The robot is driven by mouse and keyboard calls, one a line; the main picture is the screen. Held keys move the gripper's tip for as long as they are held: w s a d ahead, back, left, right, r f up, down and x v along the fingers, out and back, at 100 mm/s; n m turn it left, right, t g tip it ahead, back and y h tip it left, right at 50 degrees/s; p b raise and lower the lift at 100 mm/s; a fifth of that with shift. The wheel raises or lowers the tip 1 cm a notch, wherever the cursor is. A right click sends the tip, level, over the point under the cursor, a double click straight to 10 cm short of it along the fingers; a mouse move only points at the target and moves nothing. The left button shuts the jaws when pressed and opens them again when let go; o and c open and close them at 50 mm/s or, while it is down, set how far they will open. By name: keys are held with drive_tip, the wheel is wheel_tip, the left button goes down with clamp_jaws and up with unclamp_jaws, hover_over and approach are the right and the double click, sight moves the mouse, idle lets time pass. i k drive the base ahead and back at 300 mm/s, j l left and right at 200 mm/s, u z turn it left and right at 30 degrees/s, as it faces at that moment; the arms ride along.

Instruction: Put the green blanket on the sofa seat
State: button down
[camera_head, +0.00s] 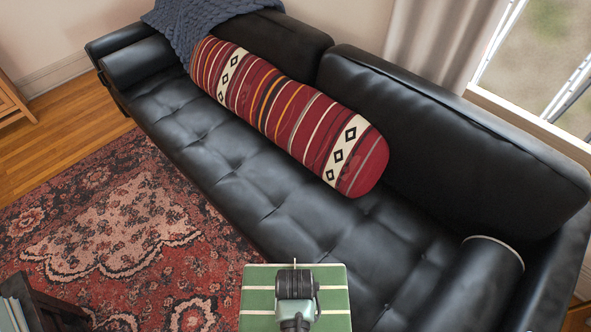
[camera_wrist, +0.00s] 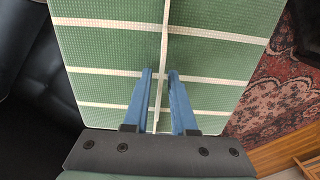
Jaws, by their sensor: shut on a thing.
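The green blanket (camera_head: 258,282) is a folded green block with pale stripes, at the bottom centre of the head view. It fills much of the wrist view (camera_wrist: 105,60). My gripper (camera_wrist: 160,75) is shut on a pale ridge of the blanket, between its two blue fingers. In the head view my wrist covers the middle of the blanket. The black leather sofa seat (camera_head: 240,172) runs diagonally across the head view. The blanket overlaps the seat's front edge in that view; whether it touches the seat I cannot tell.
A red striped bolster (camera_head: 290,115) lies along the sofa back. A grey-blue knitted throw (camera_head: 195,22) hangs over the far left end. A black cylindrical cushion (camera_head: 480,285) is at the near right end. The front of the seat is clear. A dark table (camera_head: 40,305) stands lower left.

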sight(346, 256)
drive_tip(key=i+j+z, duration=0.2)
drive_tip(key=i+z, duration=0.3)
drive_tip(key=i+j+z, duration=0.2)
drive_tip(key=z, duration=0.3)
drive_tip(key=i+j+z, duration=0.25)
drive_tip(key=j+z, duration=0.25)
